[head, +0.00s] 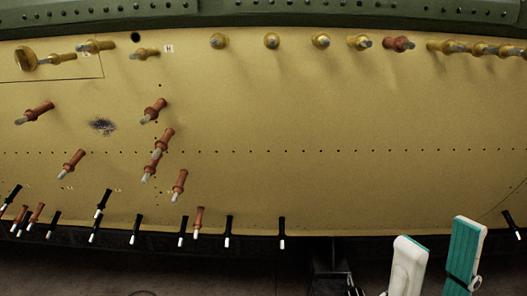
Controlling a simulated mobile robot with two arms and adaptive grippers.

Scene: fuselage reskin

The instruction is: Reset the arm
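My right gripper (438,228) shows at the lower right of the head view. Its two white fingers with teal pads point up and stand well apart, with nothing between them. It is in front of the dark area at the panel's lower edge, and it appears clear of the fasteners. The rest of the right arm is below the frame. My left gripper and arm are not in view.
A yellow-green fuselage skin panel (330,110) fills the view below a green riveted frame (300,12). Gold, copper and black pin fasteners stick out along its top, left and lower edge. A dark scuffed patch (102,125) is at left. The panel's middle right is free of fasteners.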

